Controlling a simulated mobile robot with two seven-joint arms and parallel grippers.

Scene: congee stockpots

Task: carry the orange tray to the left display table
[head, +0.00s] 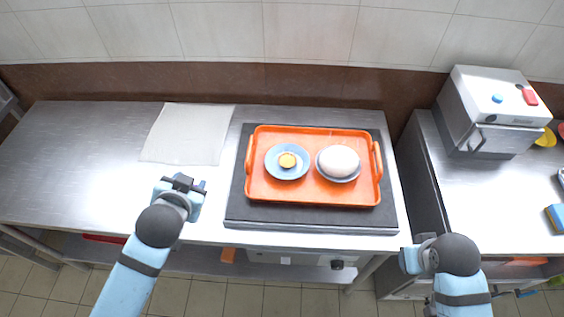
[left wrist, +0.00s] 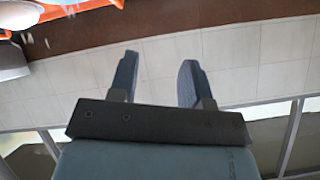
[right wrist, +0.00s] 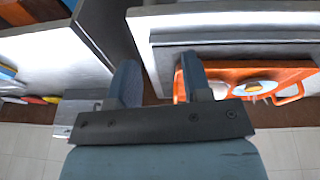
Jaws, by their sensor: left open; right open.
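The orange tray (head: 257,197) lies flat on a dark slab (head: 240,215) on the steel counter, with a raised handle at its left and right ends. On it are a blue plate (head: 273,167) with a small yellow-orange item (head: 288,160) and a bowl holding a white mound (head: 340,160). My left gripper (head: 188,184) is open and empty, left of the tray and apart from it. My right gripper (head: 409,255) is open and empty, beyond the slab's front right corner. The tray also shows in the left wrist view (left wrist: 68,8) and right wrist view (right wrist: 230,73). I cannot identify the left display table.
A pale cloth or sheet (head: 188,134) lies left of the slab. The left part of the steel counter (head: 75,165) is clear. A gap separates the counter from the right-hand worktop (head: 480,205), which holds a metal box appliance (head: 490,105) and a blue-yellow block (head: 555,217).

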